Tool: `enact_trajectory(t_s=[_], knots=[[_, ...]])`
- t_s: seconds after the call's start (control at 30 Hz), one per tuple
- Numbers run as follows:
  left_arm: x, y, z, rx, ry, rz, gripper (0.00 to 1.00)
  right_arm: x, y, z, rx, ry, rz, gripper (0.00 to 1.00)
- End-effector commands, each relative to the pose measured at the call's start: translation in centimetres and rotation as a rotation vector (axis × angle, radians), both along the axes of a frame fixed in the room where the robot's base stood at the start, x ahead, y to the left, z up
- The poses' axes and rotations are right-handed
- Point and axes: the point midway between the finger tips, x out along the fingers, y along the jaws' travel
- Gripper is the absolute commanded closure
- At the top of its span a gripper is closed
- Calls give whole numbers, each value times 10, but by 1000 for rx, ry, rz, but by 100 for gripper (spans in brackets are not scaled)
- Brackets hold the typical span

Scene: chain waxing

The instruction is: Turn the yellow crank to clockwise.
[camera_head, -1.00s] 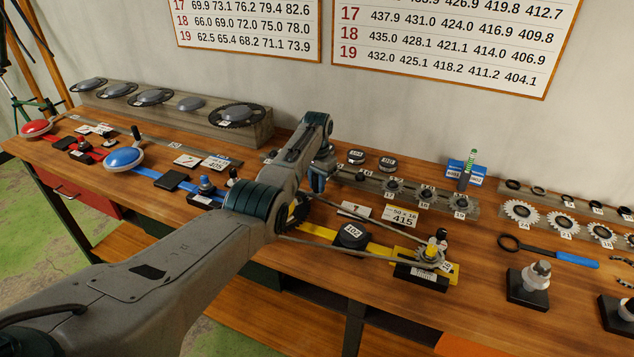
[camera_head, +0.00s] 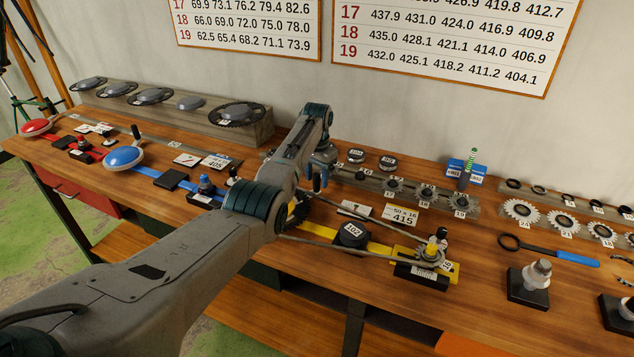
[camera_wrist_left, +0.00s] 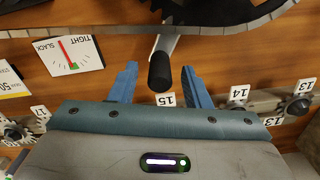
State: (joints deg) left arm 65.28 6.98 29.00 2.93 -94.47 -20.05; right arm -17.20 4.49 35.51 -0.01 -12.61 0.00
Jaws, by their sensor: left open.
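The yellow crank station's yellow rail (camera_head: 378,247) runs to the right from behind my left arm in the head view. Its crank is mostly hidden behind that arm. In the left wrist view, a black crank handle (camera_wrist_left: 160,70) on a grey crank arm (camera_wrist_left: 168,42) lies between the two blue fingers of my open left gripper (camera_wrist_left: 159,85). Gaps show on both sides of the handle. My left gripper also shows in the head view (camera_head: 318,180), pointing down above the table. My right gripper is out of view.
A toothed chainring (camera_wrist_left: 245,20) is close to the crank in the wrist view. A chain leads to a small sprocket (camera_head: 432,252) on the yellow base. A black block (camera_head: 350,235) marked 102 sits on the rail. A row of small sprockets (camera_head: 393,186) stands behind.

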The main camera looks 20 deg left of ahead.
Motion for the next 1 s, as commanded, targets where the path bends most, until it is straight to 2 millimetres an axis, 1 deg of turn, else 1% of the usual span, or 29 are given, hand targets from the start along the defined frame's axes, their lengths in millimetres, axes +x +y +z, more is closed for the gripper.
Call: enact_trajectory(t_s=[0.1,0.23,0.3,0.43,0.6,1.0], knots=[[1,0,23,0,-6,0,57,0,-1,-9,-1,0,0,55],[1,0,49,0,-5,0,57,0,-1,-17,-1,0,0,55],[0,0,61,0,-3,0,57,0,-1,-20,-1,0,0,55],[0,0,77,0,-2,0,57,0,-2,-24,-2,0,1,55],[0,0,85,0,0,0,57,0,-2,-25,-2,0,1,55],[0,0,85,0,0,0,57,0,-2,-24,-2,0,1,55]])
